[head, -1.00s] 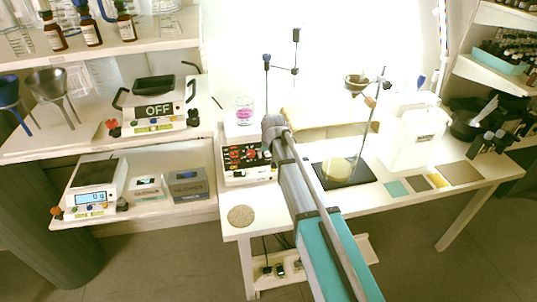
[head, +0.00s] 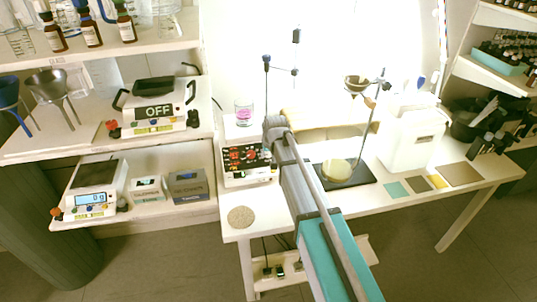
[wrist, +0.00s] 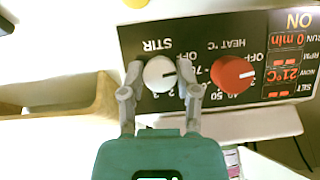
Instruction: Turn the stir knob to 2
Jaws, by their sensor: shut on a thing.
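The stirrer hot plate (head: 247,182) stands on the white bench in the head view, with my arm reaching to its right side. In the wrist view its dark panel (wrist: 215,88) appears upside down. The white stir knob (wrist: 158,80) sits between the fingers of my gripper (wrist: 160,72), which is shut on it. A dark pointer mark on the knob faces right in that view, below the OFF label. Figures 2 and 3 show under the knob; the right finger hides part of the scale. In the head view my arm hides the gripper.
The red heat knob (wrist: 232,74) is close to my right finger in the wrist view. A display (wrist: 288,60) reads 21°C and 0 min. A glass with pink liquid (head: 243,113) stands behind the hot plate. A round cork mat (head: 241,217) lies in front.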

